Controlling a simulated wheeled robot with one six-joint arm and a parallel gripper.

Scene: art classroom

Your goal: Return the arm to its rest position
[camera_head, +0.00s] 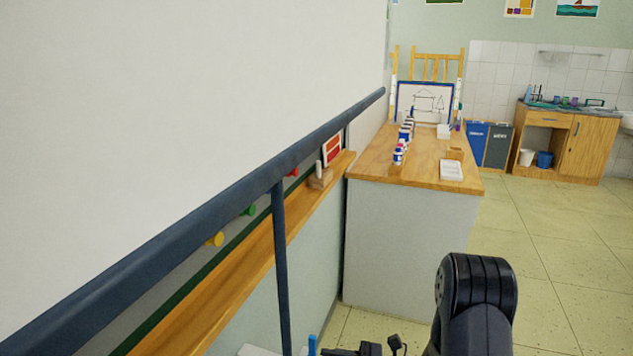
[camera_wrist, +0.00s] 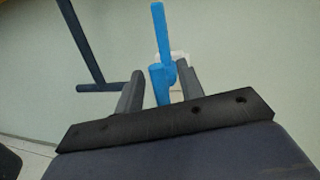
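My gripper (camera_wrist: 160,76) shows in the wrist view with its two grey fingers apart. A blue upright piece with a thin blue stick (camera_wrist: 160,32) rising from it stands between and beyond the fingers. A gap shows between the left finger and the blue piece; the right finger overlaps its edge in the picture. A small white part (camera_wrist: 179,56) is partly hidden behind it. In the head view, the blue stick (camera_head: 312,346) shows at the bottom edge, left of my black arm, and my fingertips are not clear.
A dark blue rail and post (camera_head: 281,260) run in front of the board ledge on the left. A wooden-topped counter (camera_head: 378,172) with bottles and a small whiteboard stands ahead. Tiled floor (camera_head: 570,250) is clear on the right.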

